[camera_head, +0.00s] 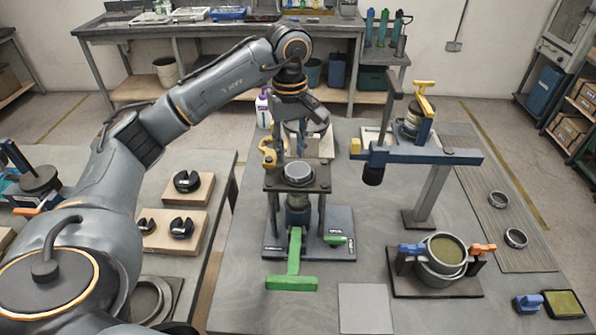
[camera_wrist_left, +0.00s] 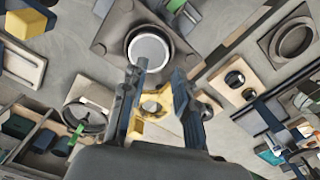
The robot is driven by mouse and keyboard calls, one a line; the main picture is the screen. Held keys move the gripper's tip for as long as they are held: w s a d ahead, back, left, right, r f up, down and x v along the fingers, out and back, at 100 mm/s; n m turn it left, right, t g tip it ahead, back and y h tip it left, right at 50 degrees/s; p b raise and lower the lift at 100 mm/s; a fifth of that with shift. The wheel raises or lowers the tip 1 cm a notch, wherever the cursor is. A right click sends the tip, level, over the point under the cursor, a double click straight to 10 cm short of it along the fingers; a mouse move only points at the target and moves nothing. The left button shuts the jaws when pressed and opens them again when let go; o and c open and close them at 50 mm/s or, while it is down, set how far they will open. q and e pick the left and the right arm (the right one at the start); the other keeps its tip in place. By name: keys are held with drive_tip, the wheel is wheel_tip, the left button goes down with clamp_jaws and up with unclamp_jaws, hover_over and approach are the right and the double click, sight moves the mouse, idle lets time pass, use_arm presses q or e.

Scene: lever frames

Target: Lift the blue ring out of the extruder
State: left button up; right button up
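The extruder (camera_head: 298,205) stands on the middle table, with a dark top plate and a green lever (camera_head: 292,268) at its front. A round grey-white piece with a darker rim (camera_head: 298,172) sits in the top plate; I cannot make out a blue colour on it. It also shows in the left wrist view (camera_wrist_left: 150,50), ahead of the fingertips. My left gripper (camera_head: 294,146) hangs above and behind the top plate, pointing down. Its fingers (camera_wrist_left: 158,92) are apart in the wrist view, with a yellow part (camera_wrist_left: 152,112) seen between them, apparently beyond. My right gripper is not in view.
A press with a yellow handle (camera_head: 424,92) and blue beam (camera_head: 430,152) stands right of the extruder. A clamped pot (camera_head: 443,262) is at front right. Wooden blocks (camera_head: 178,232) with dark rings lie on the left table. The table's front middle holds a bare grey plate (camera_head: 364,308).

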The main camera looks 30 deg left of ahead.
sight(287, 172)
use_arm(q)
drive_tip(key=shift+s+a+f+p, duration=0.1)
drive_tip(key=shift+s+f+p, duration=0.05)
drive_tip(key=shift+f+p, duration=0.25)
drive_tip(key=shift+s+a+f+p, duration=0.15)
drive_tip(key=shift+f+p, duration=0.15)
drive_tip(key=shift+f, duration=0.15)
wheel_tip(287, 172, down, 3)
drive_tip(key=shift+a+f+p, duration=0.1)
drive_tip(key=shift+f+p, duration=0.1)
drive_tip(key=shift+p, duration=0.6)
drive_tip(key=shift+f, duration=0.25)
clamp_jaws()
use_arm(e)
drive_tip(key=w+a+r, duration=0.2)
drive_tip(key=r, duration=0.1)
